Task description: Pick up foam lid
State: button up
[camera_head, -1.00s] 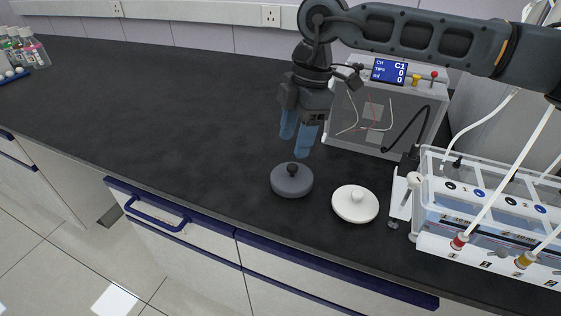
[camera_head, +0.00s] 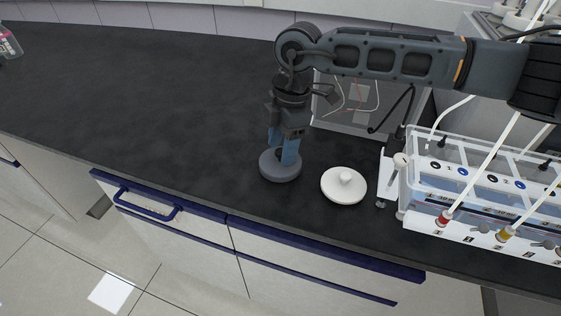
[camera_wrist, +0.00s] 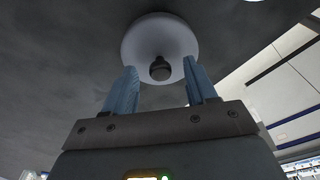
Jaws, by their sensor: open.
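A round dark grey lid (camera_head: 280,173) with a black knob lies flat on the black bench, near its front edge. My gripper (camera_head: 282,155) points down just above it, with its blue fingers open on either side of the knob. In the wrist view the lid (camera_wrist: 140,42) lies ahead of the fingers, and its knob (camera_wrist: 160,70) shows between the two fingertips, not gripped. A round white lid (camera_head: 343,189) with a white knob lies to the right. I cannot tell by look which lid is foam.
To the right stands a clear water bath (camera_head: 440,180) with tubes and a white front. A grey box with a clear front (camera_head: 350,105) is behind my gripper. The bench (camera_head: 130,90) is clear to the left. Drawers with a blue handle (camera_head: 148,207) are below its front edge.

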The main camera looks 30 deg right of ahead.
jog(key=shift+c, duration=0.3)
grip_shut()
jog(key=shift+r, duration=0.15)
dwell(0.3)
